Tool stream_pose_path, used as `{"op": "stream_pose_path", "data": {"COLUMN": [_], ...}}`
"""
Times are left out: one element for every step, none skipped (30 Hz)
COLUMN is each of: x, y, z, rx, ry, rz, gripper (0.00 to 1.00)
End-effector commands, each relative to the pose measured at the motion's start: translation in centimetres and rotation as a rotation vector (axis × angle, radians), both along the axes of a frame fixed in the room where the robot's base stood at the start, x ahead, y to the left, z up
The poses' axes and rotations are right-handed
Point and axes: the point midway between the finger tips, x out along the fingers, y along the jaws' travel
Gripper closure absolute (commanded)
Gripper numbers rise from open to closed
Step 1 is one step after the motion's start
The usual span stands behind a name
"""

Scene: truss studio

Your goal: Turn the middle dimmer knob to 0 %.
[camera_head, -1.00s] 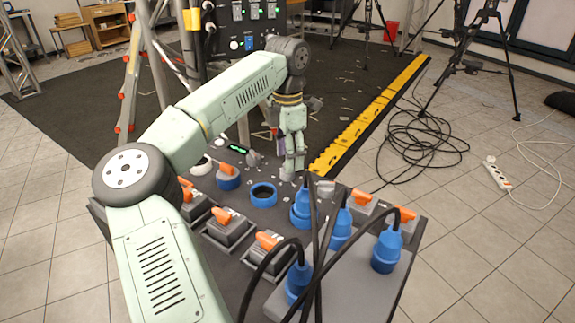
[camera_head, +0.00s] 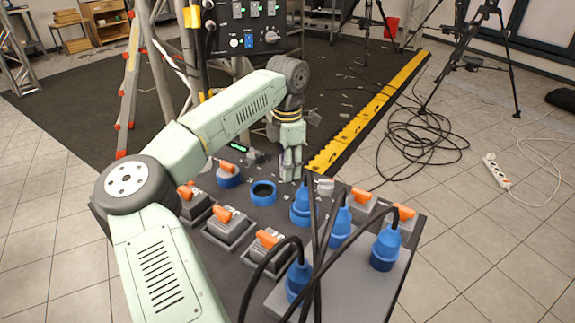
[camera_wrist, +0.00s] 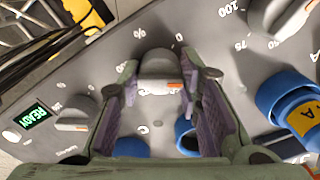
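The middle dimmer knob (camera_wrist: 160,66) is grey with a white and orange mark near its lower right end in the wrist view. In the head view my gripper (camera_head: 290,178) points down at the far part of the grey panel (camera_head: 225,258) and hides this knob. A "0" and a "%" are printed above the knob in the wrist view. The left knob (camera_wrist: 78,112) and right knob (camera_wrist: 281,14) flank it.
A green READY display (camera_wrist: 33,116) is beside the left knob. Blue sockets (camera_head: 263,193), orange-handled switches (camera_head: 228,218) and blue plugs (camera_head: 386,250) with black cables crowd the panel's near side. An upright control box (camera_head: 240,25) stands behind.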

Motion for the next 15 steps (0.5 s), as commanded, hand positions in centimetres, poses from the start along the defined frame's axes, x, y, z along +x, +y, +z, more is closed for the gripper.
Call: {"op": "stream_pose_path", "data": {"x": [-0.03,-0.04,-0.04,-0.04,-0.04,-0.04,-0.04,-0.04,-0.04,-0.05,-0.05,-0.05,-0.05,-0.05,-0.05], "y": [-0.01,-0.02,-0.02,-0.02,-0.02,-0.02,-0.02,-0.02,-0.02,-0.03,-0.04,-0.04,-0.04,-0.04,-0.03], "z": [0.01,0.01,0.01,0.01,0.01,0.01,0.01,0.01,0.01,0.01,0.01,0.01,0.01,0.01,0.01], "rx": [0.000,0.000,0.000,0.000,0.000,0.000,0.000,0.000,-0.001,-0.001,-0.001,-0.001,0.000,0.000,0.000], "ry": [0.001,0.001,0.001,0.001,0.001,0.001,0.001,0.001,0.002,0.002,0.002,0.002,0.002,0.002,0.002], "rz": [0.000,-0.001,-0.001,-0.001,-0.001,-0.001,-0.001,-0.001,-0.001,-0.001,-0.001,-0.001,0.000,0.001,0.004], "gripper": [0.75,0.77,0.79,0.81,0.83,0.86,0.88,0.90,0.93,0.95,0.96,0.96,0.96,0.96,0.96]}}
